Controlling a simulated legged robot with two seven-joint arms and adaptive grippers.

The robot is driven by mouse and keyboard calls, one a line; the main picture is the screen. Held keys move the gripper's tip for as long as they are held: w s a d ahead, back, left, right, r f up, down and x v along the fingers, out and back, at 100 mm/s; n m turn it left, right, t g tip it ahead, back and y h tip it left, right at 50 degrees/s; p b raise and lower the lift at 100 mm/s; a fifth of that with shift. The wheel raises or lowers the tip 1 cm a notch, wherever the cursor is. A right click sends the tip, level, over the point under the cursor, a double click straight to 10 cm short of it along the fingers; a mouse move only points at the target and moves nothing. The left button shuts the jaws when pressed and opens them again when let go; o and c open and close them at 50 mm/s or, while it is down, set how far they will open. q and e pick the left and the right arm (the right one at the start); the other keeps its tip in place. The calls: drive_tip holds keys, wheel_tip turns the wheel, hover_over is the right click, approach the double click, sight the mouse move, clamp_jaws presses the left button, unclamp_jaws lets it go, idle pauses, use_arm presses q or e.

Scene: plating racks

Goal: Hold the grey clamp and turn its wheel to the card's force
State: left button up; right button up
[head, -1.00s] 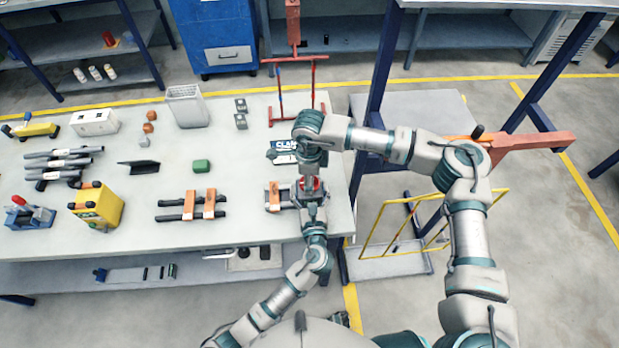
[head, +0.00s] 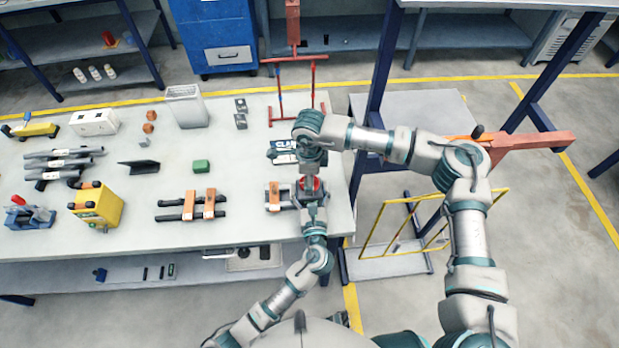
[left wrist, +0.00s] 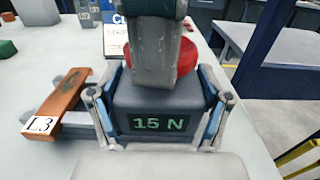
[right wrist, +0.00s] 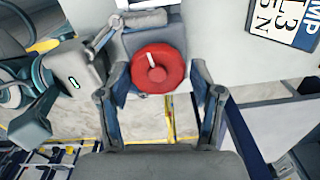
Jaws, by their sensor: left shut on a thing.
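The grey clamp (left wrist: 165,98) fills the middle of the left wrist view, its display reading "15 N". My left gripper (left wrist: 160,112) is shut on it, one finger on each side. The clamp's red wheel (right wrist: 157,70), with a white mark, shows in the right wrist view and under my right arm in the head view (head: 310,185). My right gripper (right wrist: 160,92) is above the wheel, fingers open on either side with visible gaps. The card (right wrist: 285,20) is cut off; "L3" and "5N" show. In the head view it (head: 284,150) is partly hidden by my right arm.
More strips on bars (head: 200,203) and a yellow box (head: 97,207) stand further left. A red frame (head: 297,105) stands at the table's back right.

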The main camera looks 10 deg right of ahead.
drive_tip(key=shift+o, duration=1.3)
drive_tip(key=shift+r, duration=0.15)
wheel_tip(320, 180, up, 12)
drive_tip(key=shift+d, duration=0.1)
